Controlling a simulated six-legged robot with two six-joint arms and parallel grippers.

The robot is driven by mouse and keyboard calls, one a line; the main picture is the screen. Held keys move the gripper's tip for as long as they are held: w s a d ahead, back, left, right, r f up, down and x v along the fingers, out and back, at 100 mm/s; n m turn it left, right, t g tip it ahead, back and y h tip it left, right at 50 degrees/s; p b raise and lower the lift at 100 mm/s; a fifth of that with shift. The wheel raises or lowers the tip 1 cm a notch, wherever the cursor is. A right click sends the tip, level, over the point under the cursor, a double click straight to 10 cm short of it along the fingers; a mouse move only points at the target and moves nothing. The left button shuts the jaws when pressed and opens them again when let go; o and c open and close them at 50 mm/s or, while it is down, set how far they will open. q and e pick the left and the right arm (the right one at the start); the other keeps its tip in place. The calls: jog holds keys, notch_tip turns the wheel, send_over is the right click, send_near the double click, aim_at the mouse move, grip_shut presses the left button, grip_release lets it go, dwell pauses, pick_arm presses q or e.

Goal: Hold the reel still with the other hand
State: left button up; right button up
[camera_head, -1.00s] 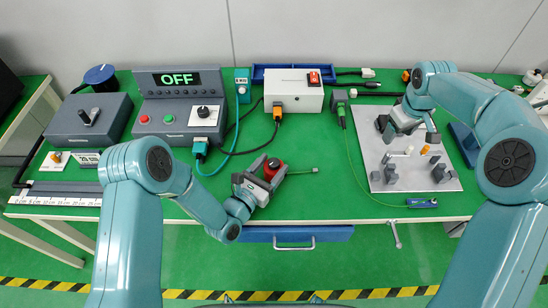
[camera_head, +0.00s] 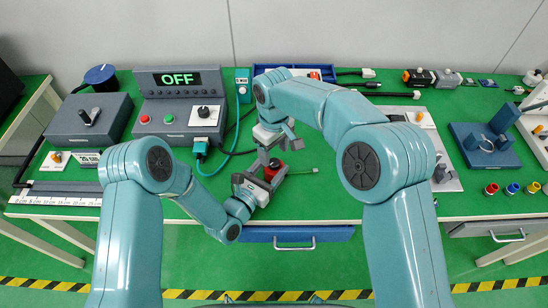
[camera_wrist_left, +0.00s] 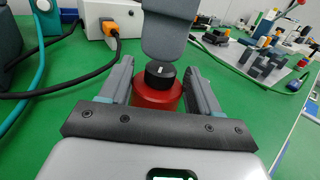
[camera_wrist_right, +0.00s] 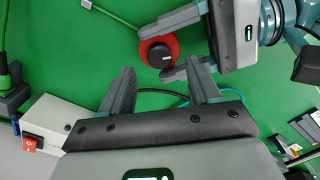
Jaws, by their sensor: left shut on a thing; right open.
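A red round reel (camera_head: 283,171) with a black knob stands on the green table. My left gripper (camera_head: 268,174) is shut on its red body; the left wrist view shows the two fingers on either side of the reel (camera_wrist_left: 158,96). My right gripper (camera_head: 280,145) is open just behind and above the reel. In the right wrist view the reel (camera_wrist_right: 160,52) lies just beyond and between the parted fingertips. A grey finger of my right gripper hangs over the black knob in the left wrist view, and I cannot tell if it touches.
A thin green cord with a grey end (camera_wrist_right: 85,4) runs off from the reel. A white box with a red switch (camera_wrist_right: 30,143) stands close to my right gripper. Cables and a control box (camera_head: 178,105) lie left of the reel. My right arm covers much of the table's middle.

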aim_at(274, 162)
notch_tip(274, 162, down, 4)
jog(key=shift+f, duration=0.1)
jog(key=c, duration=1.1)
jog(key=shift+m, duration=1.6)
jog(key=o, duration=1.1)
